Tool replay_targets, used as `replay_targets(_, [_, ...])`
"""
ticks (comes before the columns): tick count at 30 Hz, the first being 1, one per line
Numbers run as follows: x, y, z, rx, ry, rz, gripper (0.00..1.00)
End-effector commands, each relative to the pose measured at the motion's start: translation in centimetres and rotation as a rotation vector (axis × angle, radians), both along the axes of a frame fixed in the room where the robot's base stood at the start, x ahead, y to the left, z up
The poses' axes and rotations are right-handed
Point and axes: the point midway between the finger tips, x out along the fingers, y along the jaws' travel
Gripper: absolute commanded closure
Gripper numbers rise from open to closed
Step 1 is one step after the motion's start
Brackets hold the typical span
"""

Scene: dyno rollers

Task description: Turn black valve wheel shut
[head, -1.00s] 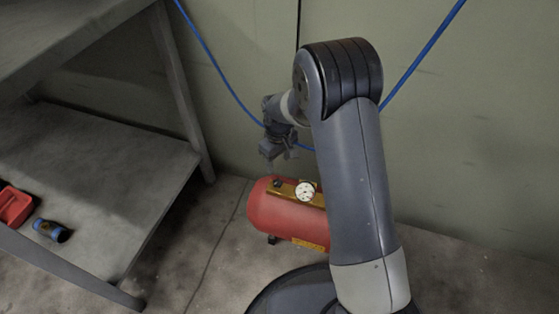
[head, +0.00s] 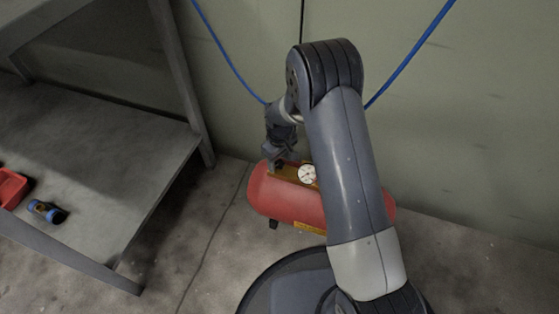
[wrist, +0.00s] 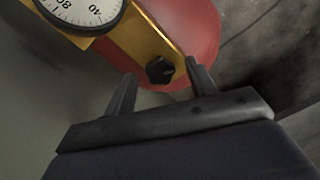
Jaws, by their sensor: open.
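The black valve wheel (wrist: 159,70) is a small lobed knob on a yellow plate (wrist: 150,40) on top of the red tank (wrist: 190,25). In the wrist view my gripper (wrist: 158,80) is open, with one finger left of the knob and one right of it; I cannot tell how far the fingertips reach down around it. A white-faced gauge (wrist: 85,8) sits on the same plate, left of the knob. In the head view my gripper (head: 275,162) is over the left end of the red tank (head: 290,203) and hides the knob. The gauge (head: 307,174) shows beside it.
A grey metal shelf (head: 95,175) stands on the left, with a red bin (head: 10,188) and a blue-ended cylinder (head: 46,211) on it. A blue hose (head: 228,60) hangs along the wall behind the tank. Concrete floor is clear between shelf and tank.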

Motion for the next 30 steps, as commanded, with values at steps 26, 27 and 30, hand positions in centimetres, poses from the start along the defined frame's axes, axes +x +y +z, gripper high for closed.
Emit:
replay_targets(26, [-0.01,-0.01,0.07,0.0,0.0,-0.007,0.9])
replay_targets(27, [-0.01,0.0,0.07,0.0,0.0,-0.013,0.9])
replay_targets(30, [-0.01,0.0,0.1,-0.001,0.001,-0.039,0.9])
